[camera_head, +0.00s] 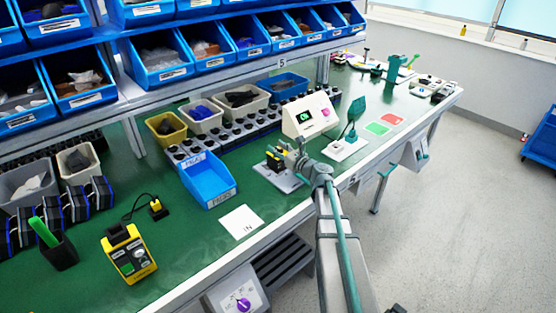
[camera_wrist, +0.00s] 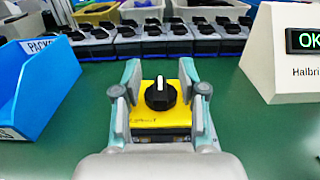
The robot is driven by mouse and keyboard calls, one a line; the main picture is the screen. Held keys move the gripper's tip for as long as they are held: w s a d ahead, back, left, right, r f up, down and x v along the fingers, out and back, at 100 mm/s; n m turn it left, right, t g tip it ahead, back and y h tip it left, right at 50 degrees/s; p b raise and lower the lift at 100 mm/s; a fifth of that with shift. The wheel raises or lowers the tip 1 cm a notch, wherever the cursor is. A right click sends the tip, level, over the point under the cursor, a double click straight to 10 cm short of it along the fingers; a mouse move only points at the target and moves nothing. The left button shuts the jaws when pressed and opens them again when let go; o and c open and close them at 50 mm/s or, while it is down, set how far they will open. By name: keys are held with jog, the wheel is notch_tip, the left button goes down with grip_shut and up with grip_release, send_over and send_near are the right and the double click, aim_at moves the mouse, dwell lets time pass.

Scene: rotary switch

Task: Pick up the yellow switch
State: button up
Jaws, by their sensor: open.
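The yellow switch (camera_wrist: 160,115) has a black round knob on top with a white mark. In the wrist view it lies between the two open fingers of my gripper (camera_wrist: 162,100), with a finger along its left and right sides. I cannot tell whether the fingers touch it. In the head view the yellow switch (camera_head: 273,160) shows small on a grey plate (camera_head: 276,177) on the green bench, with my gripper (camera_head: 283,155) at it.
A blue tray (camera_head: 208,182) stands left of the gripper. A white box with a green display (camera_head: 309,114) stands behind and right. A row of grey and black parts (camera_head: 235,125) lies behind. A white card (camera_head: 241,222) lies in front on the green bench (camera_head: 185,240).

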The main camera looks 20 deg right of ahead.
grip_shut()
jog(key=shift+r, duration=0.2)
dwell(0.3)
